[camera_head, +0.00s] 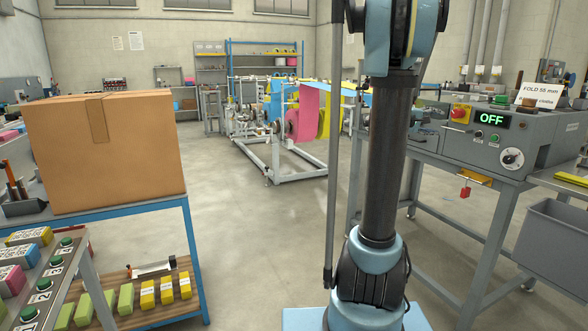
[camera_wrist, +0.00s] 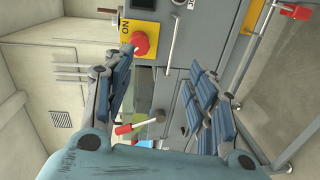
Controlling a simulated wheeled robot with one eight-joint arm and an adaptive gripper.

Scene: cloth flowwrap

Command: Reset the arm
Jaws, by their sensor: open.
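My gripper (camera_wrist: 160,65) shows in the wrist view with its two blue-padded fingers spread wide apart. Nothing is held between them. Beyond the fingers is a grey machine front with a red push button (camera_wrist: 141,43) on a yellow plate. A small red-handled part (camera_wrist: 123,129) shows low between the fingers; I cannot tell its distance. In the head view my arm rises through the middle and leaves the top of the picture, so my gripper is hidden there.
The grey control box (camera_head: 475,143) reading OFF stands on a bench at right, with a red padlock (camera_head: 464,191) below. A grey bin (camera_head: 545,240) is at the right edge. A cardboard box (camera_head: 105,150) sits on a blue-edged table at left. The middle floor (camera_head: 245,230) is clear.

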